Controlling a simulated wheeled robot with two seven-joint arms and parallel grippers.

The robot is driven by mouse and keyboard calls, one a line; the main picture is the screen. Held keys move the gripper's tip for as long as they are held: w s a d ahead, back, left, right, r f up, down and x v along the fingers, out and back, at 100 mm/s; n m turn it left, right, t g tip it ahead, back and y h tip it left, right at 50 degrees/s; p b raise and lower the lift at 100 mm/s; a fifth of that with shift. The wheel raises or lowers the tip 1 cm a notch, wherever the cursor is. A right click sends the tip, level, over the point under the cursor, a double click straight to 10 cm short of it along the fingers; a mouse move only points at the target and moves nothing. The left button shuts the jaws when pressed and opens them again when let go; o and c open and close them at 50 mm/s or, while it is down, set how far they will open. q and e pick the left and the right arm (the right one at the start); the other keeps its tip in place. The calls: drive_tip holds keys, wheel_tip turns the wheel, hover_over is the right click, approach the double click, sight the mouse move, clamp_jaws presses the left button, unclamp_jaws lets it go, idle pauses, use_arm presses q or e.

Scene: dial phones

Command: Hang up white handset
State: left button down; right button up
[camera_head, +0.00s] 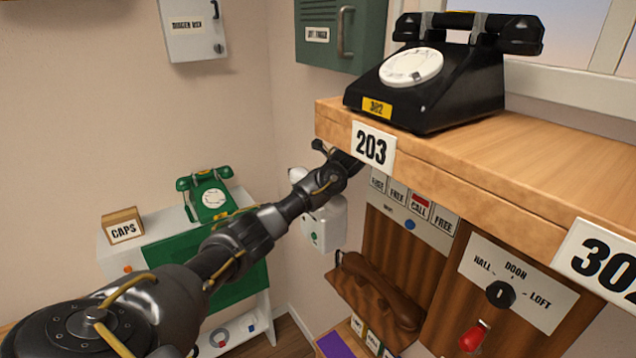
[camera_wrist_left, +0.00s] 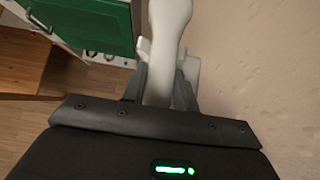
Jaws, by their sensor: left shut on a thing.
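The white handset (camera_wrist_left: 168,50) stands lengthwise between the fingers of my left gripper (camera_wrist_left: 160,92) in the left wrist view. My left gripper is shut on it. A white wall phone (camera_head: 325,226) hangs on the wall below the shelf in the head view, partly behind my left arm. A white part also shows behind the handset in the left wrist view. In the head view my left gripper (camera_head: 342,160) is at the wall phone's upper side, and its fingertips are hard to make out. I cannot tell whether the handset touches the phone. My right gripper is in no view.
A wooden shelf (camera_head: 480,170) with a black dial phone (camera_head: 440,75) juts out close to my left gripper. A brown handset (camera_head: 380,290) sits below it. A green phone (camera_head: 208,195) stands on a cabinet at left. A green wall box (camera_head: 338,35) hangs above.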

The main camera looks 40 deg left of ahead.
use_arm(q)
drive_tip(key=shift+f, duration=0.75)
drive_tip(key=c, duration=1)
unclamp_jaws()
